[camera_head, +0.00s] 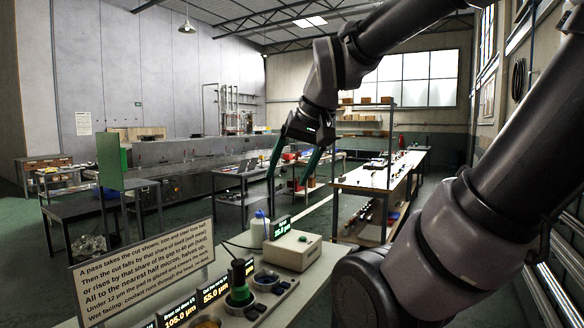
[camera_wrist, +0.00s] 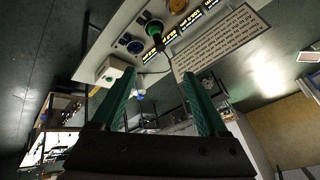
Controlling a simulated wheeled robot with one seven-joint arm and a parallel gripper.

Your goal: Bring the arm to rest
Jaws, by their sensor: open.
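My gripper (camera_head: 287,180) hangs in the air with its two green fingers spread and nothing between them. In the wrist view the gripper (camera_wrist: 159,80) also shows open, with the instrument bench (camera_wrist: 118,48) beyond the fingertips. In the head view my arm rises from the lower right, bends over at the top and comes down to the gripper near the middle. The gripper is above and apart from the bench.
On the near bench stand a beige box (camera_head: 292,251) with a lit display, a white bottle (camera_head: 258,231), a green-black device (camera_head: 240,284) and a text sign (camera_head: 145,268). A long worktable (camera_head: 370,182) stands behind.

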